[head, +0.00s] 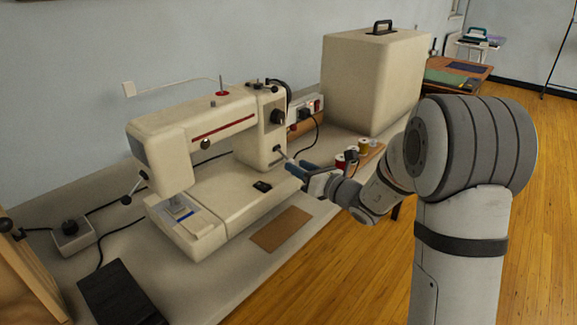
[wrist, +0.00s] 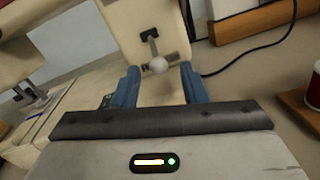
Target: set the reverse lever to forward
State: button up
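The cream sewing machine (head: 215,125) stands on the table against the wall. Its reverse lever (head: 281,153) sticks out of the lower part of the right column. In the wrist view the lever (wrist: 153,48) comes out of a dark slot and ends in a pale round knob (wrist: 158,65). My gripper (head: 297,170) is at the lever from the right. In the wrist view my gripper (wrist: 160,78) is open, with its blue fingers spread on either side of the knob. I cannot tell whether either finger touches it.
A large cream case (head: 370,80) stands behind to the right. Thread spools (head: 347,160) sit on a wooden tray near my wrist. A brown mat (head: 281,229) lies in front of the machine. A cable (wrist: 245,55) runs behind the column.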

aim_at(291, 160)
jog(key=shift+x, duration=1.95)
